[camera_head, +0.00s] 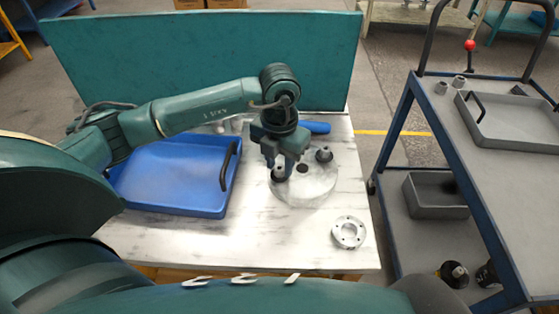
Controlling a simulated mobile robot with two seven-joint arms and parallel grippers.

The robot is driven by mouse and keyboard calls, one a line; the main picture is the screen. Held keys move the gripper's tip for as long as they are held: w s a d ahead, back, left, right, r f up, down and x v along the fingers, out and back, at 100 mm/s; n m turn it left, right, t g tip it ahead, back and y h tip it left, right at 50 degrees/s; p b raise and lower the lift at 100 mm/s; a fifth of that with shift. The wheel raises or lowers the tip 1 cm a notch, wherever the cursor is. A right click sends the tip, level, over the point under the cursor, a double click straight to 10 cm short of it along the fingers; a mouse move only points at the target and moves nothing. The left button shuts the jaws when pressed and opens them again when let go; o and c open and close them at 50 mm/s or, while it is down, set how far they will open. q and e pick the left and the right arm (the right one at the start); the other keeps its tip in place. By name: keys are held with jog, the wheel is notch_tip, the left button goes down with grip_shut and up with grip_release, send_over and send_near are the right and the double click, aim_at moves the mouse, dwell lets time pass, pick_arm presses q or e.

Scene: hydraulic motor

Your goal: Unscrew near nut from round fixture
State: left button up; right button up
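The round fixture (310,190) is a pale grey disc lying on the white table, with a dark hole near its middle. The near nut (279,174) is a small dark grey piece standing on the left part of the disc. A second nut (324,155) stands on the disc's far right side. My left gripper (279,164) points down right over the near nut, with its fingers at the nut's top. Whether the fingers grip it is too small to tell. My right gripper is not in view.
A blue tray (150,203) with a dark handle lies left of the fixture. A flanged metal ring (349,232) lies at the table's front right. A teal panel (200,50) stands behind the table. A blue-framed cart (470,190) stands to the right.

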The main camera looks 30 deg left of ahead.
pick_arm(q)
jog(key=shift+f+m+b, duration=0.15)
jog(key=shift+m+b, duration=0.15)
jog(key=shift+b, duration=0.05)
jog(key=m+b, duration=0.4)
jog(key=m, duration=0.2)
jog(key=shift+f+m, duration=0.15)
jog(key=shift+m, duration=0.15)
jog(key=shift+m+b, duration=0.6)
jog(key=shift+m, duration=0.6)
jog(key=shift+r+m, duration=0.3)
jog(key=shift+m, duration=0.1)
jog(key=shift+f+m+b, duration=0.15)
jog(key=shift+m+b, duration=0.25)
